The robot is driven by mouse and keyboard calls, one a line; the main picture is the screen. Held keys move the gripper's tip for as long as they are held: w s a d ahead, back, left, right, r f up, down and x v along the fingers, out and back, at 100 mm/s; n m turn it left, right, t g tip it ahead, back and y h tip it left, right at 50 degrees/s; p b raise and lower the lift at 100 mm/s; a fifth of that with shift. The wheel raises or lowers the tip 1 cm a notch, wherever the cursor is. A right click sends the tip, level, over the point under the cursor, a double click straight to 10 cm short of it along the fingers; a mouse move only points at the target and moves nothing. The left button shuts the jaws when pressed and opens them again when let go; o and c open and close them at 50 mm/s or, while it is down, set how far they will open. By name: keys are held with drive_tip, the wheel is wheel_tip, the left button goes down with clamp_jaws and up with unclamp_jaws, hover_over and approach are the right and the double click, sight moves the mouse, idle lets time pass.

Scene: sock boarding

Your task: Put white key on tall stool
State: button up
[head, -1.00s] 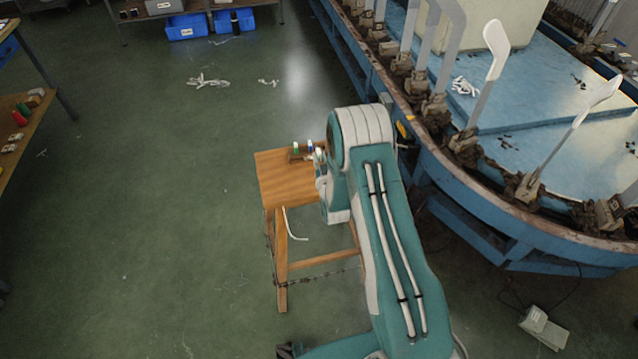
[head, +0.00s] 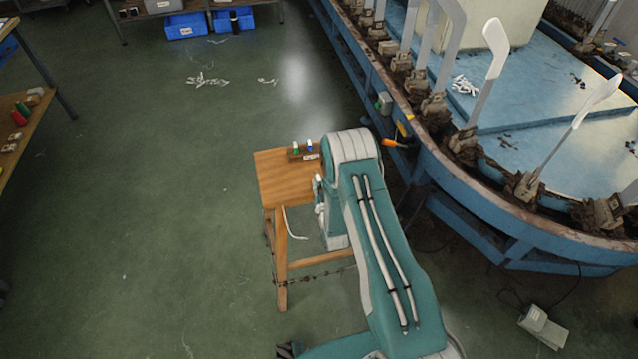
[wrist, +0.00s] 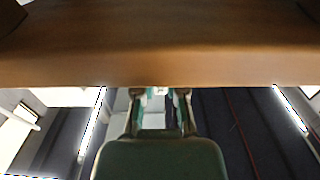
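The wooden stool (head: 280,178) stands left of my arm in the head view. Small items, green (head: 295,149), blue (head: 309,146) and white (head: 311,156), sit near its back right part. I cannot tell whether any of them is the white key. My gripper is mostly hidden behind my arm in the head view. In the wrist view my gripper (wrist: 160,95) has its two finger links apart. Their tips end at the lower edge of a brown wooden surface (wrist: 160,65), so what is between them is unclear.
A blue machine (head: 480,205) with upright white foot-shaped boards (head: 497,50) stands close on the right. An orange-handled tool (head: 395,143) sticks out at its edge. A shelf (head: 25,120) is at the far left. The green floor (head: 150,230) between is clear.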

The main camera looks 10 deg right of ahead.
drive_tip(key=o, duration=0.4)
drive_tip(key=shift+c, duration=0.2)
drive_tip(key=s, duration=1.2)
drive_tip(key=w+r+g, duration=0.3)
drive_tip(key=w+r, duration=0.4)
drive_tip(key=r, duration=0.5)
drive_tip(key=s+r+g, duration=0.3)
drive_tip(key=r, duration=1.1)
drive_tip(key=s+r+g, duration=0.2)
drive_tip(key=s+r, duration=0.2)
drive_tip(key=s, duration=0.5)
drive_tip(key=s+r+g, duration=0.2)
drive_tip(key=s+r, duration=0.2)
drive_tip(key=s, duration=0.6)
drive_tip(key=s+r+g, duration=0.2)
drive_tip(key=s+r, duration=0.3)
drive_tip(key=s, duration=0.4)
drive_tip(key=shift+s, duration=0.3)
